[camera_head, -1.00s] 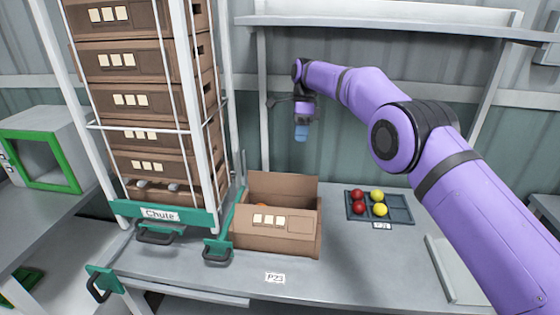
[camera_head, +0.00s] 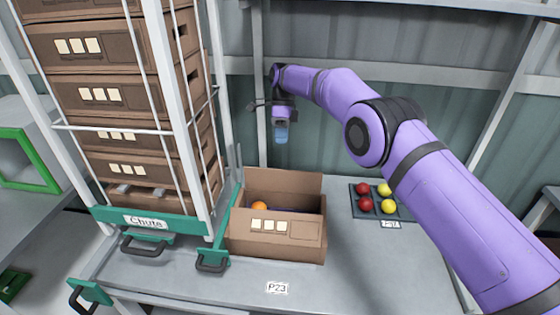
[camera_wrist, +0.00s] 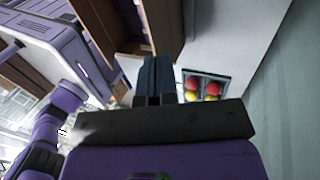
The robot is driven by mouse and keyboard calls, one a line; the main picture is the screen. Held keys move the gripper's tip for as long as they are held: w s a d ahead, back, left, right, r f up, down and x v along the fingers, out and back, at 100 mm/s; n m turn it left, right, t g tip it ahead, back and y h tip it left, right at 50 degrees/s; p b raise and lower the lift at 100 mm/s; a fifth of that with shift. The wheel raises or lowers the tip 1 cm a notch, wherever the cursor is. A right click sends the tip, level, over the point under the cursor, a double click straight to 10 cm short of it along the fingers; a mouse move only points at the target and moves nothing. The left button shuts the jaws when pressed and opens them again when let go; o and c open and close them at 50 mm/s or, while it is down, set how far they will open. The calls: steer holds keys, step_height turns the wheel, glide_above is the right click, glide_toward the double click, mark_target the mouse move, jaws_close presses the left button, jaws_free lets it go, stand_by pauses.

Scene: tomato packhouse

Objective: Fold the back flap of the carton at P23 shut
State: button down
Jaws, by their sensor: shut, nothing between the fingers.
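The brown carton (camera_head: 270,240) stands on the table behind the P23 label (camera_head: 277,288). Its back flap (camera_head: 283,183) stands upright along the rear edge. An orange item (camera_head: 259,206) shows inside, so the top is open. My gripper (camera_head: 281,136) hangs pointing down, above and behind the back flap, apart from it. Its blue fingers are together and empty. In the wrist view the shut fingers (camera_wrist: 155,78) show at the centre, with brown cardboard (camera_wrist: 158,25) beyond them at the top.
A chute rack (camera_head: 150,218) with several stacked cartons stands close on the left. A dark tray (camera_head: 354,207) with red and yellow tomatoes lies to the right. A wall and a rack post are behind. The table front is clear.

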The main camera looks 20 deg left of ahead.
mark_target(279, 175)
steer(key=x, duration=0.7)
steer(key=shift+s+f, duration=0.2)
steer(key=shift+f, duration=0.15)
steer(key=shift+s+d+r+t, duration=0.2)
steer(key=shift+s+t, duration=0.3)
steer(key=s+t, duration=0.2)
steer(key=s+d+t+y, duration=0.1)
steer(key=s+t, duration=0.3)
steer(key=shift+d+f+y, duration=0.15)
steer(key=shift+f+y, duration=0.15)
steer(key=shift+t, duration=0.4)
steer(key=shift+s+d+f, duration=0.3)
steer(key=shift+s+f, duration=0.6)
steer(key=shift+s, duration=0.1)
steer(key=shift+s+d+f, duration=0.25)
steer(key=shift+s+f, duration=0.65)
steer(key=shift+s, duration=0.15)
